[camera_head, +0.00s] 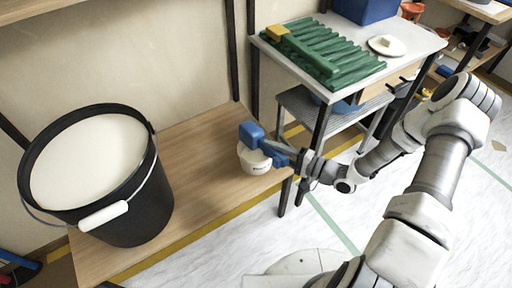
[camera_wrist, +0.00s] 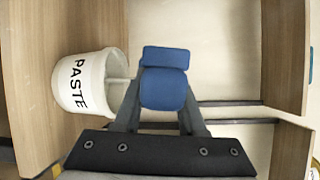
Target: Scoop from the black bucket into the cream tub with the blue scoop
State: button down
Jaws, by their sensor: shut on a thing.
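The black bucket (camera_head: 150,200) stands on the wooden bench at the left, filled close to its rim with white paste (camera_head: 88,160). The small cream tub (camera_head: 254,163) stands near the bench's right end; the wrist view shows it (camera_wrist: 70,92) at left with "PASTE" on its side. My gripper (camera_head: 284,153) is shut on the blue scoop (camera_head: 250,133), which overlaps the tub's rim in the head view. In the wrist view the scoop (camera_wrist: 164,85) is between the fingers (camera_wrist: 163,100), right of the tub. Whether the scoop holds paste is hidden.
The wooden bench (camera_head: 200,150) is bare between bucket and tub. The bucket's wire handle with white grip (camera_head: 103,216) hangs at its front. A grey table (camera_head: 345,90) with a green ribbed rack (camera_head: 325,50) stands behind right, close to my arm.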

jog(key=m, duration=0.2)
jog(key=f+m+t+b, duration=0.1)
jog(key=shift+w+d+m+y, duration=0.3)
jog(key=shift+w+d+m, duration=0.05)
jog(key=shift+m, duration=0.05)
jog(key=shift+w+d+f+m+t+b, duration=0.1)
jog(key=shift+m+t, duration=0.1)
jog(key=shift+m, duration=0.35)
jog(key=shift+w+d+r+m+t+b, duration=0.1)
jog(key=shift+m+t, duration=0.1)
jog(key=shift+m, duration=0.3)
jog(key=shift+w+d+f+m+t+b, duration=0.1)
jog(key=shift+m+t, duration=0.1)
jog(key=shift+m, duration=0.35)
jog(key=shift+a, duration=0.1)
